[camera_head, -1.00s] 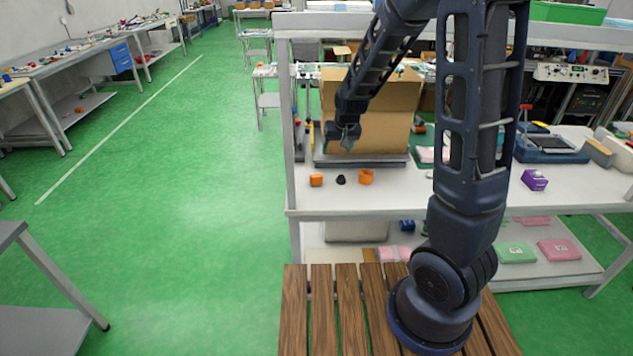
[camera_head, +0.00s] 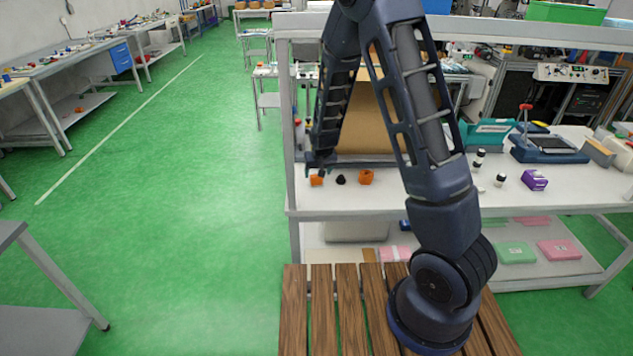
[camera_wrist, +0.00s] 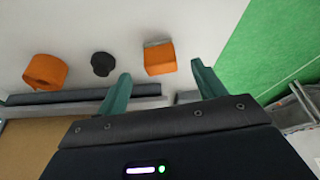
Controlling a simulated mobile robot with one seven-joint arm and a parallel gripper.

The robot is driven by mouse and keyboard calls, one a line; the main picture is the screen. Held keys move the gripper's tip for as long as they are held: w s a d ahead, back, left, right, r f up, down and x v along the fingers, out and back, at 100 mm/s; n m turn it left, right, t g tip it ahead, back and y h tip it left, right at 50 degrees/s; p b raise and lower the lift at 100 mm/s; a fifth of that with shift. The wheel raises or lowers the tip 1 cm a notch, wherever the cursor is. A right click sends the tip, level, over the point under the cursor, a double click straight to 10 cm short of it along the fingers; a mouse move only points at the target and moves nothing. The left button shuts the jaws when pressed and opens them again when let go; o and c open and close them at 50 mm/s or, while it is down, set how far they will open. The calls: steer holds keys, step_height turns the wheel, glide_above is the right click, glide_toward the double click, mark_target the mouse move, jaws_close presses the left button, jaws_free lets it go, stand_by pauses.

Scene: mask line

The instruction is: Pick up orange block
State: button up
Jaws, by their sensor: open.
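The orange block (camera_head: 317,180) sits on the white bench near its left front corner, partly behind my gripper in the head view. In the wrist view the orange block (camera_wrist: 160,59) lies a little beyond the fingertips, between their lines. My gripper (camera_wrist: 160,76) is open and empty, with its two green fingers apart. It also shows in the head view (camera_head: 318,170), low over the bench by the block. I cannot tell its exact height above the bench.
A black round piece (camera_wrist: 103,64) and an orange ring-like piece (camera_wrist: 45,70) sit in a row beside the block. A cardboard box (camera_head: 368,125) stands behind the row. The bench edge is close to the block, with green floor (camera_wrist: 275,50) past it.

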mark_target(317, 178)
steer(key=shift+w+x, duration=0.15)
steer(key=shift+x, duration=1.35)
steer(key=shift+w+x, duration=0.15)
steer(key=shift+x, duration=1.35)
steer(key=shift+r, duration=0.1)
steer(key=c, duration=1)
